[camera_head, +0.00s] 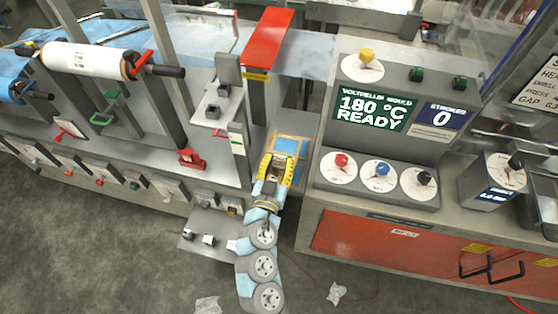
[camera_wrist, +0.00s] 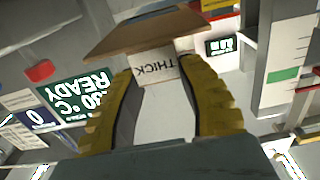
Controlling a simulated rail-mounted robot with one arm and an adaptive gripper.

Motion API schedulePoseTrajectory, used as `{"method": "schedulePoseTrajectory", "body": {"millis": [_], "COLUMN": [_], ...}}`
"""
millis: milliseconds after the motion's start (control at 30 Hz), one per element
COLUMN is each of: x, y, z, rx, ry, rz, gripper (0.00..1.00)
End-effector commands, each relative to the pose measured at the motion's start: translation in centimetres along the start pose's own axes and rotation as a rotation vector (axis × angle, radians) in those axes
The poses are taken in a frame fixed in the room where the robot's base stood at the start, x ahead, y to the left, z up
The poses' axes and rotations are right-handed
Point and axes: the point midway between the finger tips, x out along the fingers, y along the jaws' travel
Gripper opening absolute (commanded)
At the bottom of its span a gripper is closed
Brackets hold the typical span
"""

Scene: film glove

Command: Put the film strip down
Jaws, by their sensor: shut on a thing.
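My gripper (camera_head: 279,170) has yellow fingers and is over the gap between the left machine and the right console. In the wrist view, my gripper (camera_wrist: 160,88) is shut on a pale tab marked THICK. The tab joins a brown, card-like piece (camera_wrist: 150,30) beyond the fingertips. In the head view, a tan frame with blue panels (camera_head: 304,147) shows just past the fingers. I take this framed piece to be the film strip, held at its tab. The fingers hide part of it, and I cannot tell whether it touches a surface.
The console screen (camera_head: 371,110) reads 180 °C READY, with dials below it. A red-topped post (camera_head: 268,35) stands behind my gripper. A white film roll (camera_head: 85,60) is at the left. A low shelf (camera_head: 205,228) with small blocks is left of my arm.

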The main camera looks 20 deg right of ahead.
Motion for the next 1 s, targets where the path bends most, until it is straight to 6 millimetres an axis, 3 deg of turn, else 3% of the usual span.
{"method": "schedulePoseTrajectory", "body": {"millis": [667,700,767,1000], "x": [0.00,0.00,-0.01,-0.01], "y": [0.01,0.00,0.00,0.00], "z": [0.91,0.89,0.89,0.90], "rx": [-0.001,-0.001,-0.001,-0.001], "ry": [0.001,0.001,0.001,0.000], "rz": [0.000,0.000,0.000,0.000], "gripper": [0.18,0.43,0.60,0.64]}}
